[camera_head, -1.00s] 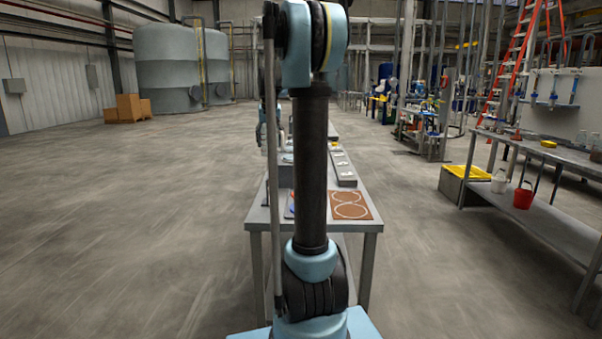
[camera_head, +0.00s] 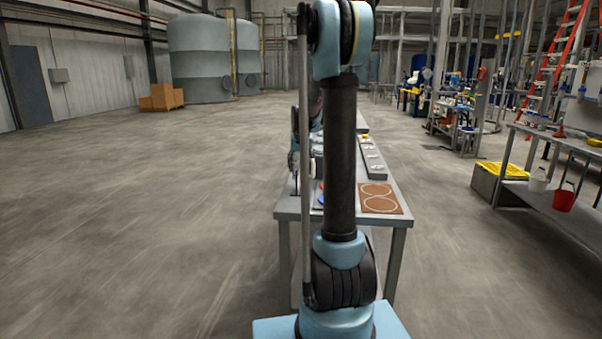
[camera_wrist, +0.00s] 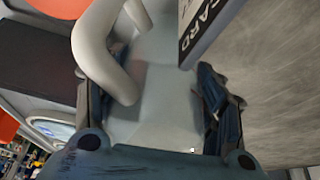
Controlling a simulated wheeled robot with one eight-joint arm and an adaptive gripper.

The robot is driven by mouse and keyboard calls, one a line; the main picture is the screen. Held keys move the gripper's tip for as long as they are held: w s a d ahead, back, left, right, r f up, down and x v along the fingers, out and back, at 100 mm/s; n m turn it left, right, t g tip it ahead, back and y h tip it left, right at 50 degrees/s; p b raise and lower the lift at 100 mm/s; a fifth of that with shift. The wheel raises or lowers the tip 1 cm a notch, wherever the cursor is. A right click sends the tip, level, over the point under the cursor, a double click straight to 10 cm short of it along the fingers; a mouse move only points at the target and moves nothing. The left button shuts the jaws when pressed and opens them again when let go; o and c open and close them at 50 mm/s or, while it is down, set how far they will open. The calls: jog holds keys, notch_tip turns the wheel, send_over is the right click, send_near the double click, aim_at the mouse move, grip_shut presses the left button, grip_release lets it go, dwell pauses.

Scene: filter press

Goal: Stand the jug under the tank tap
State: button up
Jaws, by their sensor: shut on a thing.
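A pale grey-white jug (camera_wrist: 105,60) fills the middle of the wrist view, with a thick curved handle at left. My gripper (camera_wrist: 155,95) has one finger on each side of the pale body and is shut on it. The jug's base and rim are not clear in this close view. In the head view my gripper hangs by the left edge of the grey table (camera_head: 293,213), with a small pale shape beside it. My own arm hides part of the table. The tank tap cannot be made out. Two big grey tanks (camera_head: 200,58) stand far back.
A white panel lettered "CARD" (camera_wrist: 205,28) is close beside the jug, with floor beyond it. A brown mat with two rings (camera_head: 381,198) lies on the table. A bench with a red bucket (camera_head: 564,200) and a yellow-topped crate (camera_head: 497,176) stands right.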

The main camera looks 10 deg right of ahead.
jog(key=shift+f, duration=1.25)
jog(key=o, duration=1.2)
jog(key=shift+s, duration=0.1)
